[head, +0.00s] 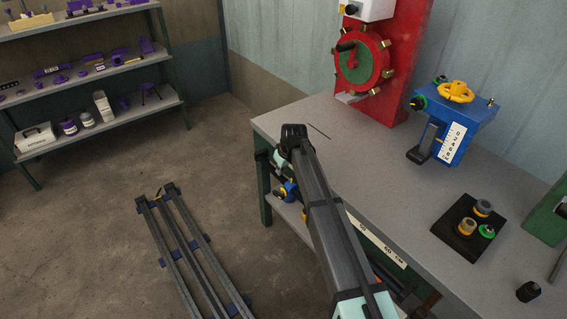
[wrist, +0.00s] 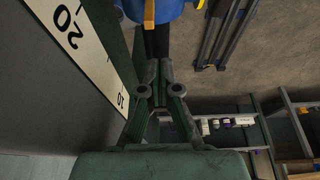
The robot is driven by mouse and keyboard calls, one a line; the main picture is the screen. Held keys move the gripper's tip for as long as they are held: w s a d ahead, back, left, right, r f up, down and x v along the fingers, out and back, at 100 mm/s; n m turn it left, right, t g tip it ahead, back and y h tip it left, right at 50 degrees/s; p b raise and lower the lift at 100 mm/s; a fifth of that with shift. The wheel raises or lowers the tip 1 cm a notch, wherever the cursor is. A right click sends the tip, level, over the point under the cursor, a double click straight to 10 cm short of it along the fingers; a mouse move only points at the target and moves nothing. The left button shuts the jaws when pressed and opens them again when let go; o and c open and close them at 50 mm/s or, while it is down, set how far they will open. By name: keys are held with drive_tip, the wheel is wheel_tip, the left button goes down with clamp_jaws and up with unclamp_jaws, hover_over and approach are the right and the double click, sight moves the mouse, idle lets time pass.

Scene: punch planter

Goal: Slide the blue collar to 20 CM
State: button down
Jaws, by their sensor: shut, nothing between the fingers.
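The blue collar (head: 290,190) is low along the front of the workbench, partly covered by my arm. In the wrist view the collar (wrist: 175,9) shows at the top edge, cut off, with an orange pointer (wrist: 149,14) on its left side. A white scale (wrist: 78,32) with 20 and 10 marked runs along the bench edge at left. I cannot read which mark the pointer meets. My gripper (wrist: 157,38) is shut and empty, its dark tips right below the collar; I cannot tell whether they touch. In the head view my arm hides most of the gripper.
The workbench (head: 330,150) holds a red wheel stand (head: 365,65), a blue fixture with a yellow handwheel (head: 455,91), and a black tray (head: 460,243) of small parts. Dark rails (head: 190,255) lie on the floor at left. Shelves (head: 80,70) stand behind. The floor between is clear.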

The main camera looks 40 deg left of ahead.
sight(289, 181)
drive_tip(key=shift+s+d+f, duration=0.15)
drive_tip(key=shift+d, duration=0.45)
drive_tip(key=shift+s+d+f, duration=0.15)
drive_tip(key=shift+s+d, duration=0.05)
drive_tip(key=shift+d, duration=0.45)
drive_tip(key=shift+s+d+f, duration=0.15)
drive_tip(key=shift+d, duration=0.45)
drive_tip(key=shift+s+d+p, duration=0.2)
drive_tip(key=shift+d+p, duration=0.15)
drive_tip(key=shift+d, duration=0.2)
drive_tip(key=shift+w, duration=0.1)
drive_tip(key=shift+a, duration=0.1)
drive_tip(key=shift+r, duration=0.1)
